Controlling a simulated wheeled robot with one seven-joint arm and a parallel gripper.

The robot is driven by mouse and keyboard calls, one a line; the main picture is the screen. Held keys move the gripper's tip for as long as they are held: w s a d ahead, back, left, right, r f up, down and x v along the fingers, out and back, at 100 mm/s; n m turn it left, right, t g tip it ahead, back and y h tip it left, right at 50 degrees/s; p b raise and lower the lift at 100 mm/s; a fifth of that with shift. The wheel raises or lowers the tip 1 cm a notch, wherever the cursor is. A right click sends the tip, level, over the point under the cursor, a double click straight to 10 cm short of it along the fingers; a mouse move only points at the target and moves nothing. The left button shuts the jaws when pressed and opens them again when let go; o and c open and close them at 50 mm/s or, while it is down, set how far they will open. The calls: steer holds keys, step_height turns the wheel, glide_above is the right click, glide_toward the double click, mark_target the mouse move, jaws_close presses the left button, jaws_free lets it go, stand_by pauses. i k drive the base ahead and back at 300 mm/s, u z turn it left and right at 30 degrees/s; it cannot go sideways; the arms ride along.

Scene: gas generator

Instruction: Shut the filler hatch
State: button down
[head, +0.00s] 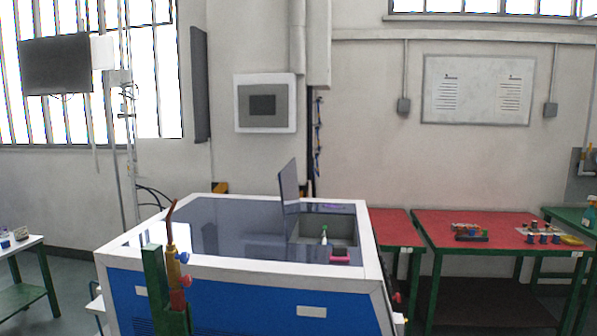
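The gas generator (230,262) is a white and blue cabinet with a dark glossy top, in front of me in the head view. Its filler hatch (289,186) is a thin grey panel standing nearly upright at the left side of a rectangular grey recess (343,230) in the right part of the top. The hatch is open. A small white bottle with a green tip (324,236) shows in the recess. A pink item (340,259) lies at the recess's front edge. My gripper is not in view.
A green post with a torch (178,275) with red and blue knobs stands in front of the generator's left part. Red-topped tables (480,228) with small items stand to the right. A white table (20,245) is at far left. Space above the recess looks clear.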

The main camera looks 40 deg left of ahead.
mark_target(287, 178)
steer(key=u, duration=1.95)
steer(key=i, duration=1.45)
